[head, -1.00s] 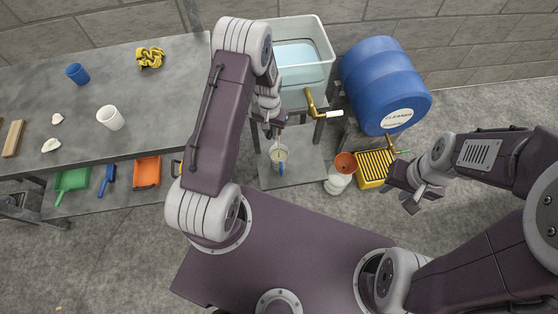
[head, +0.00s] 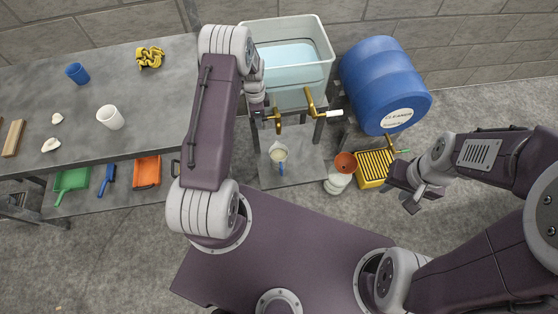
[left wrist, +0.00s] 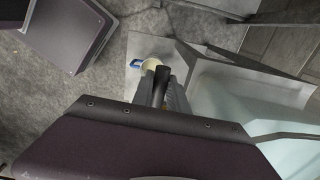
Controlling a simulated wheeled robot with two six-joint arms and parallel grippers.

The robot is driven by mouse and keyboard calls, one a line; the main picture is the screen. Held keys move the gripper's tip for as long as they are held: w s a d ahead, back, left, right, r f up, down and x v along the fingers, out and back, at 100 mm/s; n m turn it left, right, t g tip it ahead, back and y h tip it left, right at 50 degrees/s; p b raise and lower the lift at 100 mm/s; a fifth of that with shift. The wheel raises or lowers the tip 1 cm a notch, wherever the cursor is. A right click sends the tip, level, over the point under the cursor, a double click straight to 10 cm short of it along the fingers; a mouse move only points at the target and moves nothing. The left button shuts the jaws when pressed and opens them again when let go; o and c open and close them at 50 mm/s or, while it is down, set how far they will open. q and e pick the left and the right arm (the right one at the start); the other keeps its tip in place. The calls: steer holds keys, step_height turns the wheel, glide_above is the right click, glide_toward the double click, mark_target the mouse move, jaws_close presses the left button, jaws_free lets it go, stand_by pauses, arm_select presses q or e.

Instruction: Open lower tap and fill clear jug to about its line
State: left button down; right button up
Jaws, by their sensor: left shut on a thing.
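The clear jug (head: 278,154) with a blue handle stands on a low grey shelf, below a brass tap (head: 278,122) on the tank's left side. A second brass tap (head: 312,102) with a white lever is to its right. My left gripper (head: 266,118) is beside the left tap. In the left wrist view my left gripper (left wrist: 161,92) is shut on a dark tap handle (left wrist: 160,82), and the jug (left wrist: 150,64) shows beyond it. The jug's line and fill level are too small to tell. My right gripper (head: 422,202) is open and empty, away at the right.
The pale tank (head: 328,62) holds clear liquid. A blue drum (head: 378,80) lies to its right, above a yellow grated tray (head: 371,180). A white container (head: 338,184) and orange-brown cup (head: 346,162) stand near the jug. A grey workbench (head: 150,100) fills the left.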

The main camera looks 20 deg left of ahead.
arm_select(q)
steer(key=c, duration=1.6)
jaws_free()
steer(key=shift+w+a, duration=0.1)
steer(key=shift+w, duration=0.05)
steer(key=shift+o, duration=1.4)
step_height(320, 180, up, 7)
steer(key=p, duration=0.5)
steer(key=shift+r+p, duration=0.1)
steer(key=shift+p, duration=0.3)
steer(key=s+d+r+n, duration=0.5)
steer(key=d+r, duration=0.1)
steer(key=r, duration=0.4)
steer(key=s+d+r+n, duration=0.2)
steer(key=s+r+n, duration=0.1)
steer(key=s, duration=0.4)
steer(key=s+d+r+n+t, duration=0.1)
steer(key=s+d+r+n, duration=0.2)
steer(key=s, duration=0.3)
steer(key=shift+s+n, duration=0.4)
steer(key=shift+n, duration=0.4)
